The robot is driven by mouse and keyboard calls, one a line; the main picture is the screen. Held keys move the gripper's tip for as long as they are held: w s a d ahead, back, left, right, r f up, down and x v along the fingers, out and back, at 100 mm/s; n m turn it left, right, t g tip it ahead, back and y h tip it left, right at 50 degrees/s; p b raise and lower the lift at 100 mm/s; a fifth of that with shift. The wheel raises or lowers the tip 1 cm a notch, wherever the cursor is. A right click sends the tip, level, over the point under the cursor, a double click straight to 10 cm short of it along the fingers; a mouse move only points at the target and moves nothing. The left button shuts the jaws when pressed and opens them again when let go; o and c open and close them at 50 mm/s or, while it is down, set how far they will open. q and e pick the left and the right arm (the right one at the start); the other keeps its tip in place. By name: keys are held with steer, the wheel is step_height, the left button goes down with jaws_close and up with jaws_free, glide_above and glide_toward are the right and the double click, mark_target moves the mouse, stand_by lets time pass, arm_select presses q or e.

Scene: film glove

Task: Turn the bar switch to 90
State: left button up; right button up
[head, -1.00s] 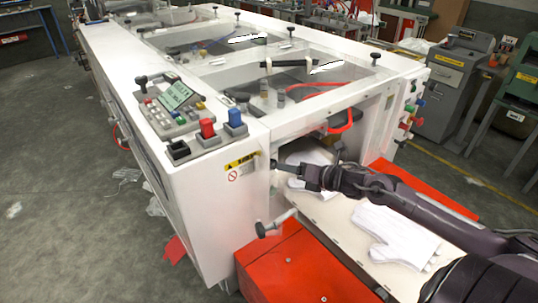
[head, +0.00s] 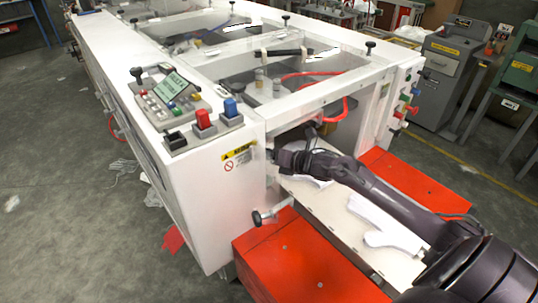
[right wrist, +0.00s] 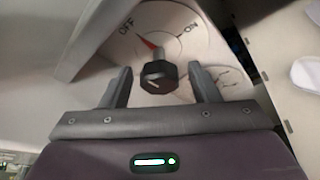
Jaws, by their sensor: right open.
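In the right wrist view, a round light dial (right wrist: 125,35) is marked OFF at the upper left and ON at the upper right. A dark faceted knob on a metal stem, which looks like the bar switch (right wrist: 158,77), stands out from it. A red pointer on the dial lies near OFF. My right gripper (right wrist: 160,86) is open, with one finger on each side of the knob and visible gaps at both sides. In the head view my right arm reaches to the machine's open end, and the dial is hidden there. My left gripper is not in view.
The white machine (head: 215,240) has a control panel (head: 168,98) with red and blue buttons on top. A black-knobbed handle (head: 268,216) sticks out low at its end. White gloves (head: 385,225) lie on the pale board. Red boxes (head: 300,265) stand beside it.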

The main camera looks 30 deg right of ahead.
steer(key=c, duration=1)
steer(key=shift+o, duration=0.2)
